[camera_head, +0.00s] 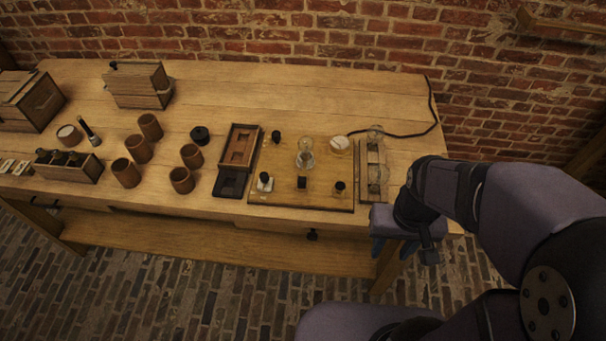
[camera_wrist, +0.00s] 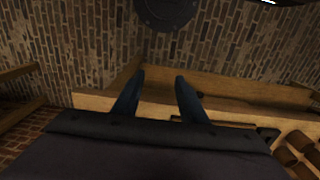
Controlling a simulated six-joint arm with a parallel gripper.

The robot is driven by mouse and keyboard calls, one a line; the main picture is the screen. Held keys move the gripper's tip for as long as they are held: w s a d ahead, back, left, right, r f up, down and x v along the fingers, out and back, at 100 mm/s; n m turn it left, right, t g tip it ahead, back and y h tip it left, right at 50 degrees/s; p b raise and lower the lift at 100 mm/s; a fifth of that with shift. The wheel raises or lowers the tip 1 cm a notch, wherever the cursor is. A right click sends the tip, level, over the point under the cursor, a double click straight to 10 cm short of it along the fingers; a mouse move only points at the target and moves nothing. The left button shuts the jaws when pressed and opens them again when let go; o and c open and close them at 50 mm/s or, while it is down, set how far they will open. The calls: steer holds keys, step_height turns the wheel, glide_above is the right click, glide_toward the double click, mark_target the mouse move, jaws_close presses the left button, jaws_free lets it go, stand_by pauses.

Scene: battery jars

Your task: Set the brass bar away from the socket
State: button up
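A wooden board (camera_head: 325,195) lies near the bench's front edge. A glass bulb (camera_head: 305,154) stands on it, and its base looks like a socket, though the detail is too small to be sure. Black knobs and a small dark block (camera_head: 302,182) are also on the board. I cannot pick out the brass bar with certainty. My gripper (camera_head: 403,252) is at the front right of the bench, apart from the board and empty. In the wrist view my gripper (camera_wrist: 156,80) shows two dark fingers spread apart with nothing between them.
A narrow tray (camera_head: 362,176) with small glassy items lies right of the board. A brown tray (camera_head: 238,148) and a black tray (camera_head: 229,184) lie left of it. Several brown cups, a bottle rack (camera_head: 85,172) and wooden boxes fill the left. The back middle of the bench is clear.

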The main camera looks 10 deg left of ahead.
steer(key=n+p, duration=0.2)
steer(key=p, duration=0.1)
glide_above(301, 178)
steer(key=shift+f, duration=0.45)
steer(key=shift+w+a+r+t, duration=0.15)
steer(key=shift+w+r+t, duration=0.2)
steer(key=shift+r, duration=0.3)
steer(key=shift+s+d+m, duration=0.2)
steer(key=shift+s+m, duration=0.2)
steer(key=shift+m, duration=0.2)
steer(key=shift+s+d+f+m, duration=0.1)
steer(key=shift+s+m, duration=0.05)
steer(key=shift+m, duration=0.25)
